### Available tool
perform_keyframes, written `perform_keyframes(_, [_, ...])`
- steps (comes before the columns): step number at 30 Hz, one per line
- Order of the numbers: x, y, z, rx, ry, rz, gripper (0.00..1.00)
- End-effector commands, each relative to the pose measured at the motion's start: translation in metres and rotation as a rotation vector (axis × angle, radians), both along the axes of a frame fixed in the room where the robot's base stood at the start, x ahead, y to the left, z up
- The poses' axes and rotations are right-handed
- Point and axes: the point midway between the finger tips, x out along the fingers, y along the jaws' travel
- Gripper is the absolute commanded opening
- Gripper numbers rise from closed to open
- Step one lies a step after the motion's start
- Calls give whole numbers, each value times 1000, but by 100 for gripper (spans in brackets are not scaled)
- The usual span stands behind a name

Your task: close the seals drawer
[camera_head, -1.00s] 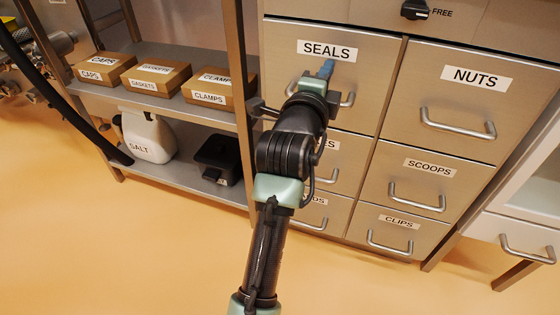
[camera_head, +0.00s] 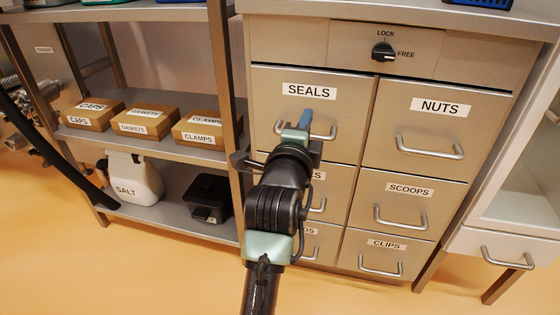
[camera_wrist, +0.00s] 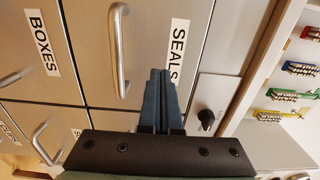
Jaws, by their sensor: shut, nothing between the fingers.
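The seals drawer (camera_head: 268,94) is the upper left drawer of the steel cabinet, with a white SEALS label and a bar handle (camera_head: 331,132). Its front looks flush, or nearly so, with the nuts drawer (camera_head: 412,126) beside it. My gripper (camera_head: 305,116) is shut and empty, with its blue fingers pointing at the drawer front just below the label. In the wrist view the shut fingers (camera_wrist: 160,75) lie beside the SEALS label (camera_wrist: 178,45), on the label side of the handle (camera_wrist: 118,48). Whether the tips touch the front cannot be told.
A lock knob (camera_head: 384,51) sits on the panel above, its pointer toward FREE. The scoops (camera_head: 424,188) and clips drawers lie below the nuts drawer. An open shelf with boxes (camera_head: 145,122) stands at left. Orange floor is clear in front.

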Motion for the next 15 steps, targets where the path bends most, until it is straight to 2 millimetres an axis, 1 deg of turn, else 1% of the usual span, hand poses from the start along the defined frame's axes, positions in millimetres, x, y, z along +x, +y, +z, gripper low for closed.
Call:
perform_keyframes(1, [-11,6,3,-3,2,4,0])
perform_keyframes(3, [-24,10,2,-5,4,4,0])
perform_keyframes(9, [-58,21,1,-4,4,5,0])
perform_keyframes(15, [-80,28,-1,-2,3,3,0])
